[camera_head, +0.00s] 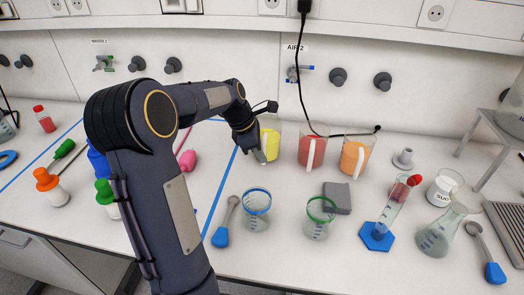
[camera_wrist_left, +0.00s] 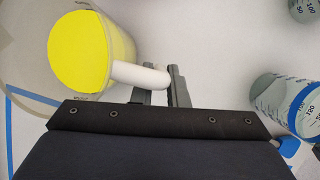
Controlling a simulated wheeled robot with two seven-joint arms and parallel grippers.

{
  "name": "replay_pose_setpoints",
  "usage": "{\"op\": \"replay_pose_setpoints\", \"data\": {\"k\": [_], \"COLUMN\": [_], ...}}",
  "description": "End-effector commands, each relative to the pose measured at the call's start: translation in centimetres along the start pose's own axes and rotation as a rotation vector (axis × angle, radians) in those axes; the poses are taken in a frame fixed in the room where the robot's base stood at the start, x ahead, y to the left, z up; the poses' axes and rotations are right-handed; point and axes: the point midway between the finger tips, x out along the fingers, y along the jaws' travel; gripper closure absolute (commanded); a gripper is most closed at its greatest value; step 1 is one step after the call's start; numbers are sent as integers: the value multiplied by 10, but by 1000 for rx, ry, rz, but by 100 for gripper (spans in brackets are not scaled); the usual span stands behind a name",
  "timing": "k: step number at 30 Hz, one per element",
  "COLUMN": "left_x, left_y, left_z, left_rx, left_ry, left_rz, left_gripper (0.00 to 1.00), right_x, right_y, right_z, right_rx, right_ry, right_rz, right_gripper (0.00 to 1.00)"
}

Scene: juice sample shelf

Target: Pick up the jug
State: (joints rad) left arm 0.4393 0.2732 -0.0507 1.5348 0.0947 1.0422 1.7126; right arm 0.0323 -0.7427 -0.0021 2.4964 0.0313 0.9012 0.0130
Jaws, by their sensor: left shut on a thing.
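Three jugs stand in a row near the wall in the head view: one with yellow juice (camera_head: 269,138), one with red juice (camera_head: 312,148) and one with orange juice (camera_head: 355,155). My left gripper (camera_head: 260,155) is at the yellow jug, and my arm hides part of it. In the left wrist view the yellow jug (camera_wrist_left: 80,52) shows from above with its white handle (camera_wrist_left: 140,75). The fingers of my left gripper (camera_wrist_left: 162,88) are shut on the end of this handle. I cannot tell whether the jug touches the table. My right gripper is not in view.
A blue-rimmed beaker (camera_head: 256,212), a green-rimmed beaker (camera_head: 319,217) and a grey block (camera_head: 337,197) stand in front of the jugs. A blue-handled spoon (camera_head: 221,236) lies nearby. A blue-based cylinder (camera_head: 378,236) and a flask (camera_head: 436,238) stand to the right. A black cable (camera_head: 301,75) hangs behind the jugs.

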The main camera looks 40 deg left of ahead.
Motion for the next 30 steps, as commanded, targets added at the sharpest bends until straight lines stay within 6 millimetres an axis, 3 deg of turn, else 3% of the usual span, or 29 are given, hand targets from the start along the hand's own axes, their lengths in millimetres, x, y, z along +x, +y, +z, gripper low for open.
{"op": "replay_pose_setpoints", "data": {"k": [6, 15, 22, 30], "left_x": [-27, -88, -108, -122], "left_y": [3, -50, -102, -130], "left_z": [12, 37, 44, 49], "left_rx": [3, 7, 5, 1], "left_ry": [-3, -5, -3, -3], "left_rz": [8, 9, 5, 4], "left_gripper": [100, 100, 100, 100], "right_x": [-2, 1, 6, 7], "right_y": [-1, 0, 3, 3], "right_z": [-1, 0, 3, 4], "right_rx": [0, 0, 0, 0], "right_ry": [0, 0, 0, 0], "right_rz": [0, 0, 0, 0], "right_gripper": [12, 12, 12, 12]}}
